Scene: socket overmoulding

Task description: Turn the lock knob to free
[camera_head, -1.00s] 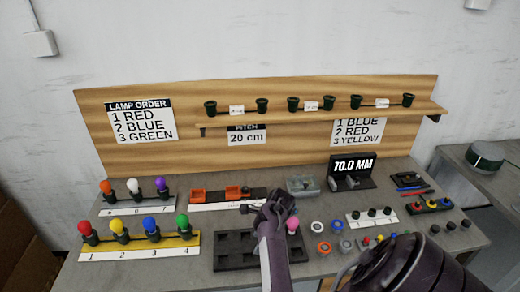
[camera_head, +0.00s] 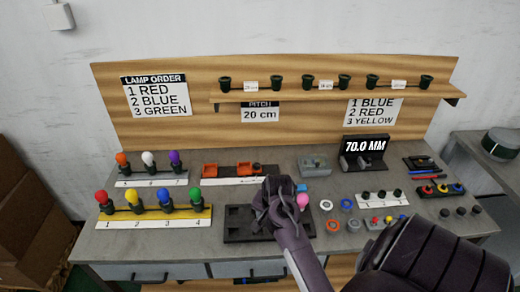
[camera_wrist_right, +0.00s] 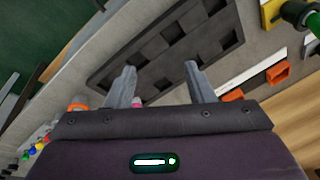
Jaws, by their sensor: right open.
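My right gripper (camera_head: 276,190) is over the black tray in the head view, just in front of the rail. In the wrist view its two fingers (camera_wrist_right: 160,78) stand apart with nothing between them. The gauge stand (camera_head: 362,163) with a 70.0 MM display also carries grey knob-like parts. I cannot tell which of these is the lock knob, or its turned position. My left gripper is not in view.
The black tray (camera_head: 238,239) has several empty square pockets. A grey metal block (camera_head: 314,166) stands right of the rail. Lamp racks (camera_head: 155,221) fill the left. Rings (camera_head: 326,205) and small parts crowd the right. The wooden shelf (camera_head: 330,93) rises behind.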

